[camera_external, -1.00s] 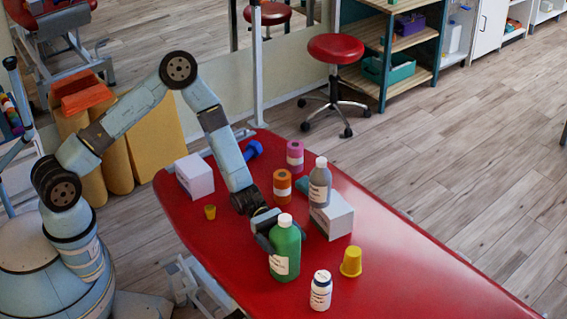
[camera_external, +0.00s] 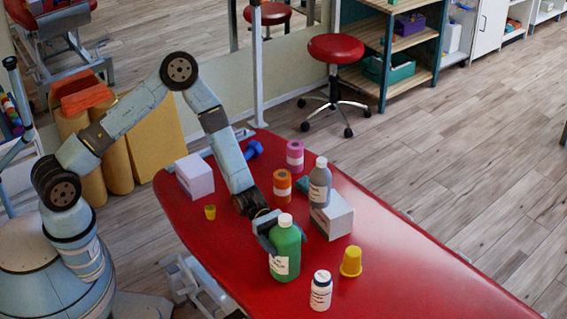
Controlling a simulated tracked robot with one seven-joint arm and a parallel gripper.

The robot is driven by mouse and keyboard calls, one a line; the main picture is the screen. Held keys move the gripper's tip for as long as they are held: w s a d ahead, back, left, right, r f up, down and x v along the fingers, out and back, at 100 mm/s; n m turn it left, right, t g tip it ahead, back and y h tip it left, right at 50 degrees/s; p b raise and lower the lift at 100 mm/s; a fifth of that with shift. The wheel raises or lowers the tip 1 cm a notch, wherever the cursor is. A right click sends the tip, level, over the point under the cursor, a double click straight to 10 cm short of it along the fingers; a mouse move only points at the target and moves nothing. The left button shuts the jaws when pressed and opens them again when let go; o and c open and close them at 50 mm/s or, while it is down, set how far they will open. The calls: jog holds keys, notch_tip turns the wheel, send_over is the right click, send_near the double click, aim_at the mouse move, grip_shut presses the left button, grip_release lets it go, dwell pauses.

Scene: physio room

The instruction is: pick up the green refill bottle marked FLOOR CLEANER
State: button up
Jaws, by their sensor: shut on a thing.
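The green bottle (camera_external: 285,248) has a white cap and a white label whose print is too small to read. It stands upright on the red table (camera_external: 400,273). My gripper (camera_external: 268,235) is at the bottle's upper left side and is shut on it. One finger shows against the bottle's left side; the far finger is hidden behind the bottle.
A white bottle (camera_external: 321,291) and a yellow cup (camera_external: 351,262) stand to the right. A grey bottle (camera_external: 320,184), a white box (camera_external: 337,220) and orange (camera_external: 282,187) and pink (camera_external: 295,156) rolls are behind. The table's right end is clear.

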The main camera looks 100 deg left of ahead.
jog(key=shift+c, duration=1)
jog(key=shift+r, duration=0.1)
